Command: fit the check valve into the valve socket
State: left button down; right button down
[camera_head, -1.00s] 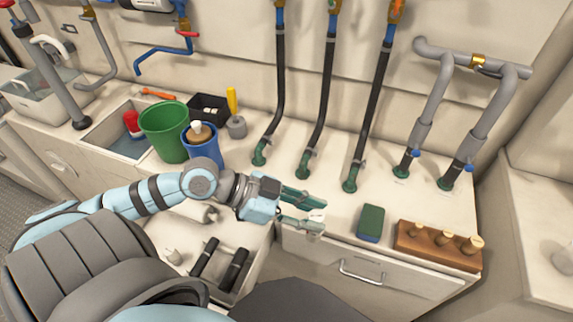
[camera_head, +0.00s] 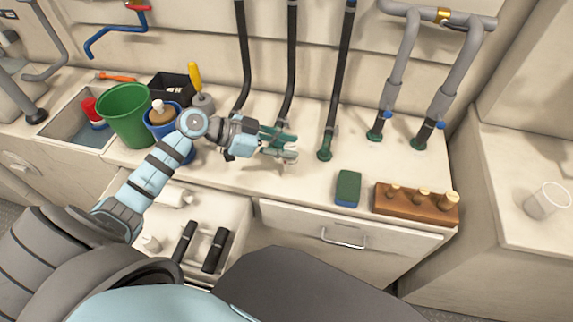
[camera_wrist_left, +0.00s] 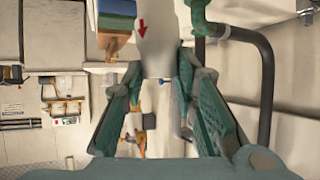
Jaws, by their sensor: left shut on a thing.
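My left gripper (camera_head: 289,147) is shut on the check valve, a white cylinder with a red arrow (camera_wrist_left: 157,40) in the left wrist view. Its two teal fingers (camera_wrist_left: 160,72) press on either side of it there. In the head view only a small pale bit of the valve shows between the fingertips. The gripper is over the counter, in front of the foot of the middle black hose (camera_head: 290,60) and left of the green foot (camera_head: 325,154) of the right black hose. I cannot single out the valve socket. My right gripper is not in view.
A green and blue sponge (camera_head: 348,187) and a wooden block with pegs (camera_head: 416,203) stand to the right on the counter. Grey pipes (camera_head: 399,75) rise behind them. A green bucket (camera_head: 124,115) and a blue container (camera_head: 161,123) stand left. An open drawer (camera_head: 232,222) is below.

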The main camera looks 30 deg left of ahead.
aim_at(286, 160)
pick_arm(q)
notch_tip(286, 160, down, 5)
jog(key=shift+b, duration=0.8)
jog(key=shift+r, duration=0.1)
jog(key=c, duration=1.2)
grip_release()
jog(key=p+v, duration=0.3)
jog(key=v, duration=0.9)
